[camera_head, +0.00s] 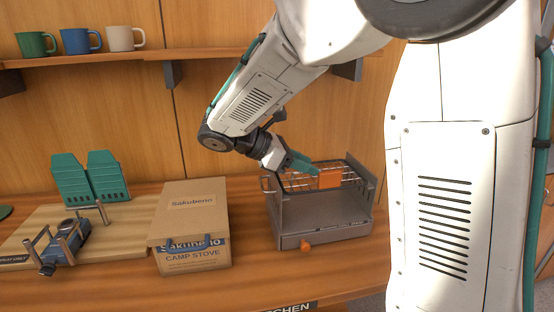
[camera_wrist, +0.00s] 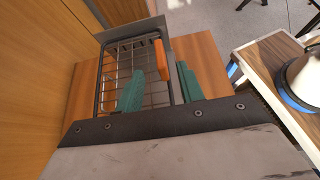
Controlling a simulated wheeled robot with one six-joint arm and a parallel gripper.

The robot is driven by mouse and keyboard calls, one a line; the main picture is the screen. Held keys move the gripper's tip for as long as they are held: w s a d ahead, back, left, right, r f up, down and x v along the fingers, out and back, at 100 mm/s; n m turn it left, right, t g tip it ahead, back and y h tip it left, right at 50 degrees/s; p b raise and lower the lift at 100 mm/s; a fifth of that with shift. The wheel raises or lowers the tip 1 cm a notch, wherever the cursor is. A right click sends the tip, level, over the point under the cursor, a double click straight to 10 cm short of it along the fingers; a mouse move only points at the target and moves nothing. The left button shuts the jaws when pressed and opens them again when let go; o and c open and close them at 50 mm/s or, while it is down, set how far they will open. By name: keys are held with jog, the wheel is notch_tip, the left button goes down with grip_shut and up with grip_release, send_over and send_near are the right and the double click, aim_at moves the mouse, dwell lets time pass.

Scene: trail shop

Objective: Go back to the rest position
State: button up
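My gripper (camera_head: 300,162) is over the grey camp stove (camera_head: 322,222) with a wire rack on top. In the wrist view its two green fingers (camera_wrist: 160,82) are apart, with nothing held between them. An orange piece (camera_head: 330,179) is at the rack; in the wrist view the orange piece (camera_wrist: 161,60) lies beyond the gap between the fingertips. I cannot tell whether a finger touches the rack. My arm is bent and reaches down toward the stove.
A Sakubeno camp stove box (camera_head: 190,218) stands left of the stove. A wooden board (camera_head: 130,226) holds a blue device (camera_head: 68,243) on the left, with green panels (camera_head: 90,178) behind. Several mugs (camera_head: 81,41) stand on the shelf (camera_head: 120,58). Another table (camera_wrist: 262,55) is at the right.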

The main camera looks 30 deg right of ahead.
jog(key=shift+w+a+f+m, duration=0.1)
jog(key=shift+m, duration=0.2)
jog(key=s+a+f+m+t+y, duration=0.1)
jog(key=s+a+m+y, duration=0.3)
jog(key=s, duration=0.7)
jog(key=s+a+m+t+y, duration=0.3)
jog(key=s+m+y, duration=0.4)
jog(key=s+m, duration=0.3)
jog(key=shift+s+a+f+t+y, duration=0.35)
jog(key=shift+s+f+t+y, duration=0.05)
jog(key=shift+s, duration=0.45)
jog(key=shift+a, duration=0.1)
